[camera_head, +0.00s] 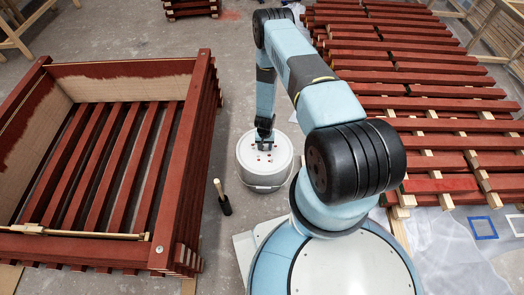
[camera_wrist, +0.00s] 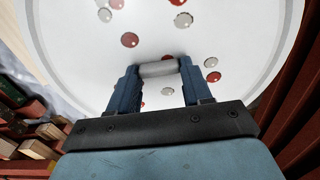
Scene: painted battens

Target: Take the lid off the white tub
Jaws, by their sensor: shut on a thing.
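The white tub (camera_head: 268,183) stands on the concrete floor in the middle of the head view, with a wire handle at its side. Its white lid (camera_head: 249,149), spotted with red and pale paint drops, is on top; I see no clear gap between lid and tub. The lid (camera_wrist: 85,45) fills most of the wrist view. My gripper (camera_head: 265,143) points down at the lid's middle. In the wrist view its two blue fingers (camera_wrist: 158,80) are shut on a grey lid handle (camera_wrist: 158,69). The inside of the tub is hidden.
A large red slatted crate (camera_head: 190,130) stands left of the tub. A brush (camera_head: 223,198) is on the floor between them. Rows of red battens (camera_head: 425,92) lie on pale supports to the right. Bare floor (camera_head: 232,85) shows behind the tub.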

